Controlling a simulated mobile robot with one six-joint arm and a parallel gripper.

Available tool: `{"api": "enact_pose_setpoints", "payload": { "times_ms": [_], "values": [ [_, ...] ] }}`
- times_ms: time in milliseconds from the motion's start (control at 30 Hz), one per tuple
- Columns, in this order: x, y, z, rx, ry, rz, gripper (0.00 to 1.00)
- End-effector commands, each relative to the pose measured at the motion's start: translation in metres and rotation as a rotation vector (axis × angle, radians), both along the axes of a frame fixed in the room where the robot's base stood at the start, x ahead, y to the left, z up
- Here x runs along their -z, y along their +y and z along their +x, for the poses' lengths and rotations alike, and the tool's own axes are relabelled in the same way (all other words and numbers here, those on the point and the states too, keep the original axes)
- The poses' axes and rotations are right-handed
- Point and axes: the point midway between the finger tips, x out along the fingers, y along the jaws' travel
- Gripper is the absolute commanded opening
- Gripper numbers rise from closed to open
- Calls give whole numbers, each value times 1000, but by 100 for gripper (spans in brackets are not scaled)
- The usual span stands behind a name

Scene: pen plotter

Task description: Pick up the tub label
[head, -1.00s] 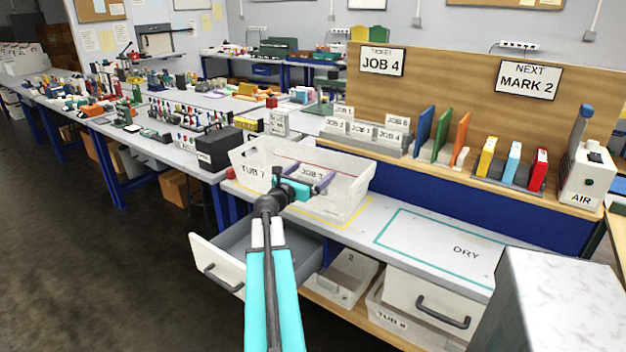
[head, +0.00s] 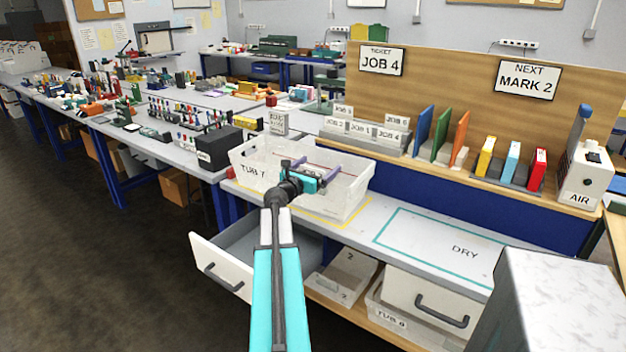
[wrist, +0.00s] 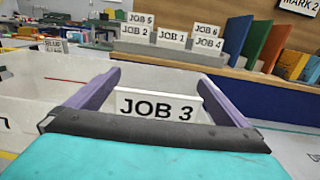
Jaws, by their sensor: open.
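The tub label, a white card reading JOB 3 (wrist: 155,107), shows between my fingers in the wrist view. In the head view my gripper hides it. My gripper (head: 314,170) is open, at the clear tub (head: 352,193) marked TUB 7, with its purple fingers over the tub. In the wrist view my gripper (wrist: 157,80) has one finger on each side of the label. I cannot tell whether either finger touches the card. The card's lower part is hidden behind my gripper's dark edge.
The tub stands on a yellow-outlined patch of the bench, left of the DRY area (head: 440,245), which is clear. A rack (head: 365,138) of JOB cards stands behind it. An open drawer (head: 222,268) juts out below. A black box (head: 220,147) is at the left.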

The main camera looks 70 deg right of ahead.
Motion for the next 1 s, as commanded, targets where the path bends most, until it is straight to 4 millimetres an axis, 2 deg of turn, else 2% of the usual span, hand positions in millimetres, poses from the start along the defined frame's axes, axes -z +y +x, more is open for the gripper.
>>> {"api": "enact_pose_setpoints", "payload": {
  "times_ms": [67, 333, 767, 1000],
  "values": [
    [0, 0, 0, 0, 0, 0, 100],
    [0, 0, 1, -1, 0, 0, 56],
    [-6, 0, 1, -1, -1, -1, 56],
    [-30, 0, 1, -1, -2, -1, 56]
  ]
}}
